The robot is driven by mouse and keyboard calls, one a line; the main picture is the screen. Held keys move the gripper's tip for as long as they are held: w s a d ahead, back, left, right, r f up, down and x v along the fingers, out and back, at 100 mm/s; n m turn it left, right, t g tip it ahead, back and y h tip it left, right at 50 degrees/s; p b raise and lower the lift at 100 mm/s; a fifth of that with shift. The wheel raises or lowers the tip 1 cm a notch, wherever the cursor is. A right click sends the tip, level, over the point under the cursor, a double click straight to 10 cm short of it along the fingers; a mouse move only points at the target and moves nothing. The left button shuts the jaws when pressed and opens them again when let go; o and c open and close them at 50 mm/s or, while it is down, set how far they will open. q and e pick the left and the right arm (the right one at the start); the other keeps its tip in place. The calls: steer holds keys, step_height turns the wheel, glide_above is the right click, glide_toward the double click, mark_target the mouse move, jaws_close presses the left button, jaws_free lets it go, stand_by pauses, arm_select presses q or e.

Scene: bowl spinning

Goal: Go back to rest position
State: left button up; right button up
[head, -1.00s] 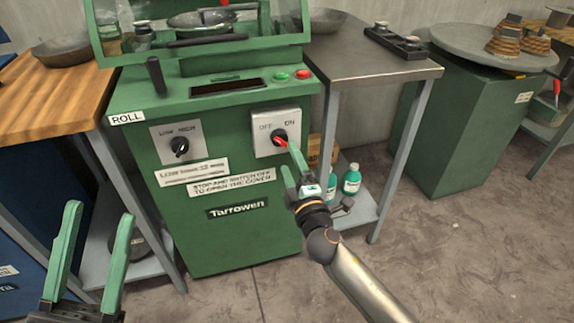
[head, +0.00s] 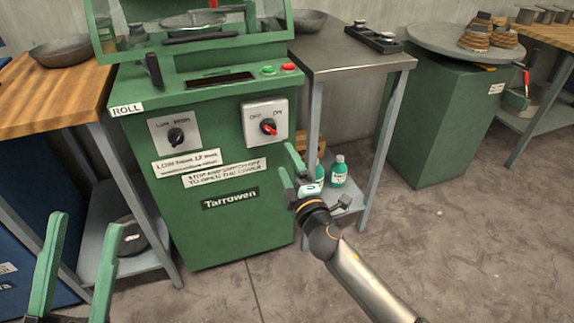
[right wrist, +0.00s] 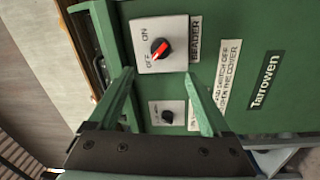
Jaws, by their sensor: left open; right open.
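My left gripper (head: 78,262) is open and empty at the lower left of the head view, its two green fingers pointing up. My right gripper (head: 284,168) is open and empty in front of the right side of the green machine (head: 225,225), apart from its switch. In the right wrist view its fingers (right wrist: 162,90) spread with nothing between them. The OFF/ON switch (head: 268,127), with a red mark on its knob, sits on a grey plate; it also shows in the right wrist view (right wrist: 160,48). The LOW/HIGH knob (head: 176,137) is to its left.
A wooden table (head: 50,100) stands left of the machine. A steel table (head: 350,62) stands to the right, with green-labelled bottles (head: 338,172) on its lower shelf close to my right gripper. The floor (head: 440,240) at the right is clear.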

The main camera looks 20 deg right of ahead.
arm_select(q)
steer(key=shift+f, duration=0.1)
